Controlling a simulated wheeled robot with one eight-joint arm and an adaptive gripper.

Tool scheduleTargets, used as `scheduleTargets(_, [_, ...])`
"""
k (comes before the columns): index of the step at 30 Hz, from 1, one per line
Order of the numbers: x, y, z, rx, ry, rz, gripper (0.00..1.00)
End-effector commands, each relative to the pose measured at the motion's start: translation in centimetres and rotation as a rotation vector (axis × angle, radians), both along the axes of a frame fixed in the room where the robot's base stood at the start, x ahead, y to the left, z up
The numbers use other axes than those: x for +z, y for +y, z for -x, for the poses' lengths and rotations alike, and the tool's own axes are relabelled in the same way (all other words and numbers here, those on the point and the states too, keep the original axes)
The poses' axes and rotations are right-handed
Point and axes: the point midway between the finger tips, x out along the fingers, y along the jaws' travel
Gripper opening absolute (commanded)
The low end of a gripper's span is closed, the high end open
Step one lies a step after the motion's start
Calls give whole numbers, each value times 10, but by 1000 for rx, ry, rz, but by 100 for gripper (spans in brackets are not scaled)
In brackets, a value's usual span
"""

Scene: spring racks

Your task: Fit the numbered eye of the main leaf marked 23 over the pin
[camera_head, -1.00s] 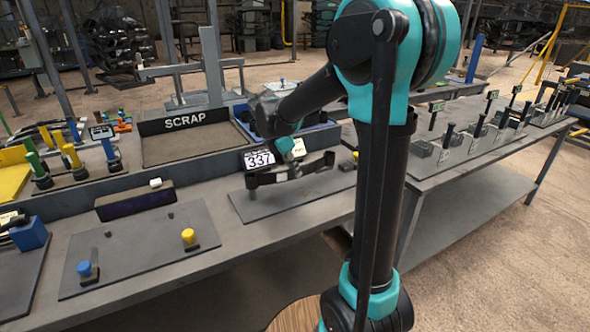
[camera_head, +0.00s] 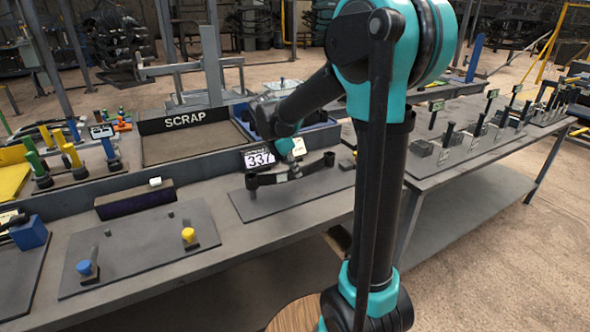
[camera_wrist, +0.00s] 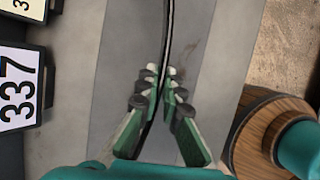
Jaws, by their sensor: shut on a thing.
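A dark curved leaf (camera_head: 267,179) with a round eye at each end is held level, low over a grey plate (camera_head: 306,197) on the bench. My gripper (camera_head: 292,172) is shut on its middle. In the wrist view the leaf (camera_wrist: 168,28) runs lengthwise between the green fingers of my gripper (camera_wrist: 160,88). A short dark stub (camera_head: 251,192) shows just below the leaf's left eye. I cannot tell whether it is the pin or whether the eye is around it. No number 23 is readable on the leaf.
A display reading 337 (camera_head: 259,158) stands close behind the leaf. The SCRAP tray (camera_head: 178,151) is further back left. Another grey plate (camera_head: 138,249) with a blue knob (camera_head: 84,267) and a yellow knob (camera_head: 188,234) lies to the left.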

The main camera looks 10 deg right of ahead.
Motion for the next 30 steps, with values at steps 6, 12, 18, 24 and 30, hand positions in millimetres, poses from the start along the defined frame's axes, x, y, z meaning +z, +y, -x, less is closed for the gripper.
scheduleTargets(6, [-1, 0, 0, 0, 0, 1, 0])
scheduleTargets(12, [-1, 0, 0, 0, 0, 1, 0])
scheduleTargets(18, [-1, 0, 0, 0, 0, 1, 0])
scheduleTargets(24, [-4, 0, 0, 0, 0, 1, 0])
scheduleTargets(30, [-7, 0, 0, 0, 0, 1, 0])
